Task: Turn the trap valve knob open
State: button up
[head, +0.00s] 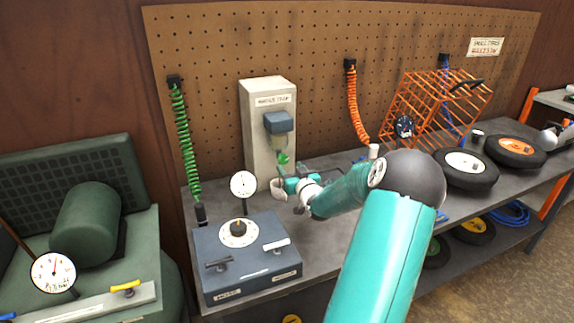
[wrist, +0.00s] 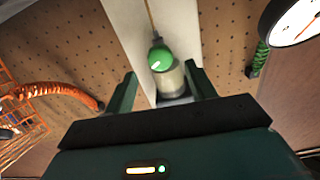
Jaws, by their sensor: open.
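The trap valve knob is green with a pale mark. In the head view the knob (head: 283,159) sits low on the moisture trap (head: 278,122), under its clear bowl, on the front of a pale upright box (head: 266,100). In the wrist view the knob (wrist: 160,58) is near the top middle, with the bowl behind it. My gripper (wrist: 163,85) is open, its two dark green fingers apart on either side of the bowl in the picture. In the head view my gripper (head: 290,184) is just below the knob. I see no contact with the knob.
A gauge (head: 243,185) and a blue-grey control box (head: 246,255) with a dial stand left of my gripper. A green coiled hose (head: 180,140) hangs at left, an orange one (head: 354,105) at right. An orange wire rack (head: 435,105) and wheels stand farther right.

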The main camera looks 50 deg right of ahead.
aim_at(284, 161)
jog(key=shift+x, duration=1.85)
jog(key=shift+c, duration=0.3)
jog(key=c, duration=0.9)
